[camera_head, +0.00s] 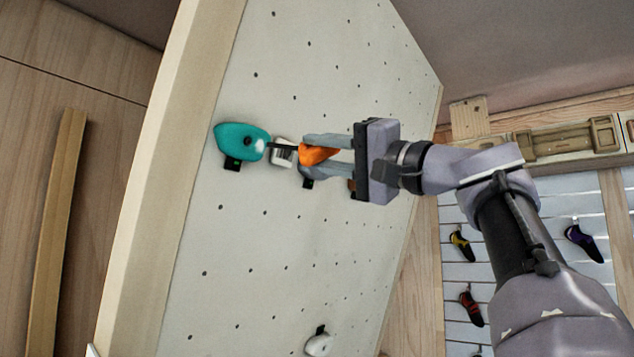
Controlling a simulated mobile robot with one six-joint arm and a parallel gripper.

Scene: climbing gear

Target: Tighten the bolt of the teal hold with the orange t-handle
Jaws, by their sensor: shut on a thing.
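My gripper (312,155) is shut on the orange t-handle (318,154), in front of the panel and to the right of the hold. The t-handle's dark shaft points left toward the hold. Its tip is near the hold's right part, by a light spot. I cannot tell whether the tip sits in the bolt.
A whitish hold (283,153) lies behind the shaft, and a darker one is partly hidden below my fingers. Another white hold (319,345) is at the bottom. Climbing shoes (583,241) hang on the slatted wall at right. A wooden beam (55,235) stands at left.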

